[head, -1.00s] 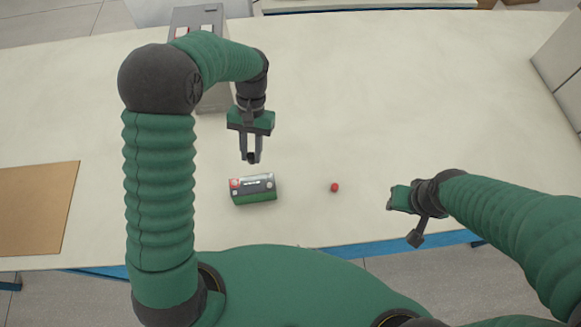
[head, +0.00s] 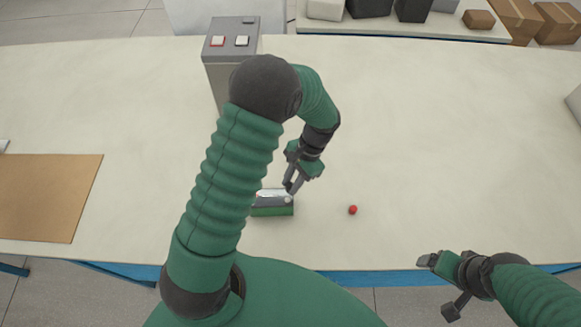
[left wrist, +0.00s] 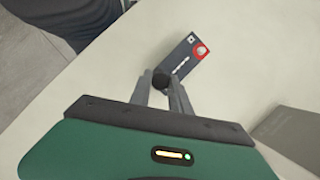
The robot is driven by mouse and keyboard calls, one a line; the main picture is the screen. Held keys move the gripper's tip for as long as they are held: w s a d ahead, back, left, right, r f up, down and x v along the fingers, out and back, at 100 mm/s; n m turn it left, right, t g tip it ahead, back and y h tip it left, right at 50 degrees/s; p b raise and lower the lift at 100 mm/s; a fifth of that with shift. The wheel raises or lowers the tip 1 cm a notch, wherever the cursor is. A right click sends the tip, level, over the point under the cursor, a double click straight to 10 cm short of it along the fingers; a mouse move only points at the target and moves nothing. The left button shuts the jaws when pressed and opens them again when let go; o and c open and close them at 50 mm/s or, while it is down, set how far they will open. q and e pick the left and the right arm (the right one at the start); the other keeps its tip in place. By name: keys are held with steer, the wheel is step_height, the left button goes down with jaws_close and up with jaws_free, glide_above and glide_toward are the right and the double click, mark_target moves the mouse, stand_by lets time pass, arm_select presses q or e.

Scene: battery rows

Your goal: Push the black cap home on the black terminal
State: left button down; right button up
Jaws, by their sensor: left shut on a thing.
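The battery (head: 272,209), green below with a dark top, lies on the table; my left forearm hides its left end in the head view. A pale round terminal (head: 288,199) shows at its right end. In the left wrist view a red-ringed terminal (left wrist: 201,51) sits at the battery's far end. My left gripper (head: 291,187) is shut on the black cap (left wrist: 160,80), over the battery's near end in the wrist view. I cannot tell whether the cap touches the terminal below. My right gripper (head: 428,260) is by the table's front edge, its jaws unclear.
A small red cap (head: 352,210) lies on the table right of the battery. A brown board (head: 50,195) lies at the left. A grey box (head: 229,70) with two buttons stands at the back.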

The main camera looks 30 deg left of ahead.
arm_select(q)
steer(key=shift+s+a+r+m, duration=0.1)
steer(key=shift+s+a+m, duration=0.05)
steer(key=shift+s+m, duration=0.15)
steer(key=b, duration=0.4)
glide_above(289, 198)
step_height(289, 198, down, 5)
steer(key=shift+w+r, duration=0.1)
steer(key=shift+w, duration=0.05)
arm_select(e)
steer(key=x, duration=0.3)
steer(key=shift+s+f, duration=0.25)
steer(key=shift+s, duration=0.1)
arm_select(q)
steer(key=shift+r+p, duration=0.1)
steer(key=shift+p, duration=0.4)
arm_select(e)
steer(key=shift+r, duration=0.55)
arm_select(q)
steer(key=shift+f, duration=0.2)
arm_select(e)
steer(key=shift+f, duration=0.15)
arm_select(q)
steer(key=shift+f, duration=0.4)
arm_select(e)
steer(key=shift+f, duration=0.15)
arm_select(q)
steer(key=shift+f+b, duration=0.15)
steer(key=shift+b, duration=0.15)
